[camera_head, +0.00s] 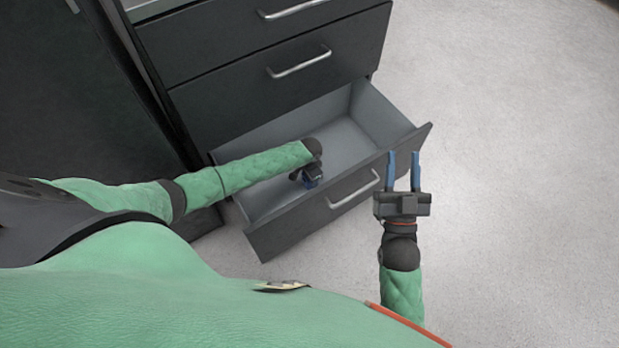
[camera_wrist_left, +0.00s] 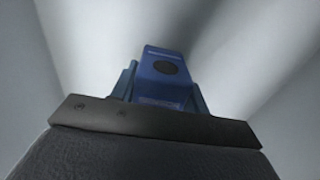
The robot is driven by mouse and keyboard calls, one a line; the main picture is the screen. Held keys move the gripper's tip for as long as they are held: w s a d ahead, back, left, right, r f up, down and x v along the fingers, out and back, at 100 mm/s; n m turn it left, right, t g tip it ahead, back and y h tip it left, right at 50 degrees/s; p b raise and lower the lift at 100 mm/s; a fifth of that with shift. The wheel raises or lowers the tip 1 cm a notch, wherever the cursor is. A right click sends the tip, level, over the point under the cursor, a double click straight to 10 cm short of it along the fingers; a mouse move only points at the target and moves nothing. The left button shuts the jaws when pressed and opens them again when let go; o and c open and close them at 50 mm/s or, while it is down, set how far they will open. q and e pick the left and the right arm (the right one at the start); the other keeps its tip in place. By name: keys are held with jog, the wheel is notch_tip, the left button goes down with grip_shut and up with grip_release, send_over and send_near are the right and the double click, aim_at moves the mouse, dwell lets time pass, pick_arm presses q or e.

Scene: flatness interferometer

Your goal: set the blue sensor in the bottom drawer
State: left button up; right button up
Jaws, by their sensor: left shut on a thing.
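The bottom drawer (camera_head: 349,137) of the dark cabinet is pulled open, with a pale grey inside. My left arm reaches over the drawer, and my left gripper (camera_head: 313,183) is down inside its opening, near the front panel. In the left wrist view the left gripper is shut on the blue sensor (camera_wrist_left: 163,78), a blue box with a dark round spot on its face. Pale drawer walls surround it there. Whether the sensor touches the drawer floor I cannot tell. My right gripper (camera_head: 403,172) is open and empty, to the right of the drawer front, outside it.
Closed drawers with metal handles (camera_head: 299,65) sit above the open one. The open drawer's front panel has a handle (camera_head: 354,190). A dark cabinet side (camera_head: 75,95) stands at the left. The light floor (camera_head: 520,190) to the right is clear.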

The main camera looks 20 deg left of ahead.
pick_arm(q)
jog(key=shift+f, duration=0.1)
jog(key=o, duration=1.1)
